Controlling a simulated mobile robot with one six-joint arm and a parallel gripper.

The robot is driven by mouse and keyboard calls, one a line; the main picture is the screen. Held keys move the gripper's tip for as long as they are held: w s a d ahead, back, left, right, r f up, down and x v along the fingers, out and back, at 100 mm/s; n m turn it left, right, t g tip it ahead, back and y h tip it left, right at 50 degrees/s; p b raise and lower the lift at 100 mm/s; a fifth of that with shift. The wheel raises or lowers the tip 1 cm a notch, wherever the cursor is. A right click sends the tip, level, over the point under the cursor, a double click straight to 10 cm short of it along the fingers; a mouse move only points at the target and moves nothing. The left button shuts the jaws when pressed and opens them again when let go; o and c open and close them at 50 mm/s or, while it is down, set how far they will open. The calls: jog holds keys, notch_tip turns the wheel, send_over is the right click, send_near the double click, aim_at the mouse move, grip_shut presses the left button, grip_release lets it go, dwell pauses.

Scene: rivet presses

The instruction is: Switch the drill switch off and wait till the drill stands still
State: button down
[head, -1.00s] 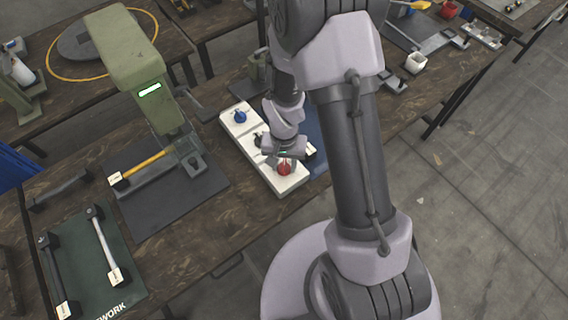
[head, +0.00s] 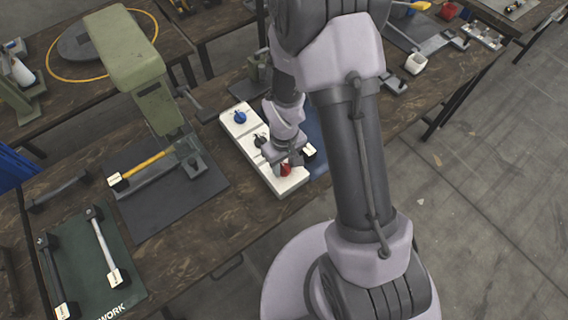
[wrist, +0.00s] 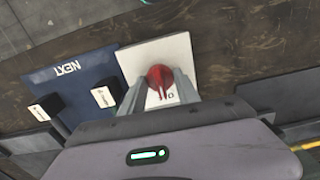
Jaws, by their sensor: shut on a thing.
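A white switch panel (head: 268,160) lies on the wooden bench. It carries a blue knob (head: 240,117), a dark knob (head: 260,140) and a red knob (head: 286,170). My gripper (head: 284,163) is low over the near end of the panel, at the red knob. In the wrist view, the red knob (wrist: 160,76) sits between the two fingers of my gripper (wrist: 158,88), which is shut on it. Lettering beside the knob is partly hidden. A green column machine (head: 126,50) stands left of the panel, with no lit display on its front. I cannot tell whether anything in it turns.
A blue mat (wrist: 75,80) with two white-tagged pieces lies beside the panel. A yellow-handled tool (head: 146,164) lies at the green machine's foot. A green mat (head: 80,255) with two handled tools is at the front left. Bare bench lies between mats and panel.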

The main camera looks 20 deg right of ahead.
aim_at(284, 166)
jog(key=shift+n, duration=0.3)
jog(key=c, duration=0.9)
grip_release()
jog(key=shift+r, duration=0.1)
notch_tip(284, 166, up, 17)
jog(key=p, duration=0.5)
jog(key=shift+r, duration=0.15)
